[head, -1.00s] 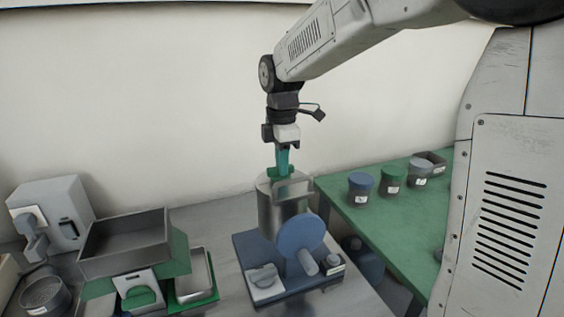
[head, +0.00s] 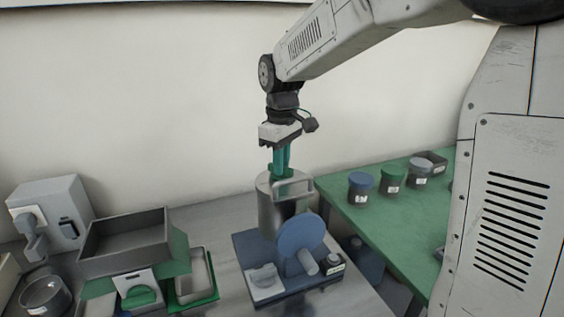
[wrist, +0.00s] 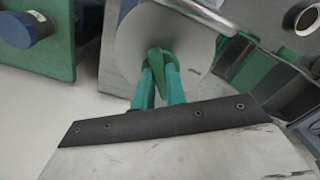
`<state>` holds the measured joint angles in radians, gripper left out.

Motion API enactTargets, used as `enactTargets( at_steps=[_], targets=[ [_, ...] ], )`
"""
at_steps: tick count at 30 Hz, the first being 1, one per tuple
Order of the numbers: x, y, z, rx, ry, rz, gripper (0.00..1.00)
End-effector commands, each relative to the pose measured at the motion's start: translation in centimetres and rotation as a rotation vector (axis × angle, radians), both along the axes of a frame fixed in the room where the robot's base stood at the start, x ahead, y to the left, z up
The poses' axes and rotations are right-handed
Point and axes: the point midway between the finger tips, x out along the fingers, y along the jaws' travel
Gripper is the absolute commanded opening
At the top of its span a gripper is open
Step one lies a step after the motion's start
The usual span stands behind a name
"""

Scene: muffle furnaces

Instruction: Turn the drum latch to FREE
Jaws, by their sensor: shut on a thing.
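The drum (head: 272,212) is a grey metal cylinder on a blue base (head: 245,245), with a blue disc (head: 301,243) on its front. A green latch (head: 273,170) sits on its top. My gripper (head: 281,168) points straight down onto the latch, its teal fingers shut on it. In the wrist view the fingers (wrist: 158,88) close on the green latch (wrist: 165,62), in the middle of the drum's round grey top (wrist: 194,42). The fingers hide part of the latch. I cannot read any FREE mark.
A grey tray (head: 98,262) on green supports stands left of the drum. Several lidded jars, one with a blue lid (head: 361,181), stand on the green table (head: 385,222) at right. A handle bar (head: 307,184) rises close beside the latch.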

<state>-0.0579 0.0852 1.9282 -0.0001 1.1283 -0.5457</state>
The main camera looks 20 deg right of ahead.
Motion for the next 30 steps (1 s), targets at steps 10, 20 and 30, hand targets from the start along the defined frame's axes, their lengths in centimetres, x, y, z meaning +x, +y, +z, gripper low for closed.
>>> enactTargets(
  at_steps=[10,20,30],
  targets=[
    [0.01,0.13,0.09,0.001,-0.003,-0.315,0.0],
    [0.0,0.21,0.1,0.001,-0.003,-0.527,0.0],
    [0.01,0.23,0.11,0.001,-0.004,-0.614,0.0]
  ],
)
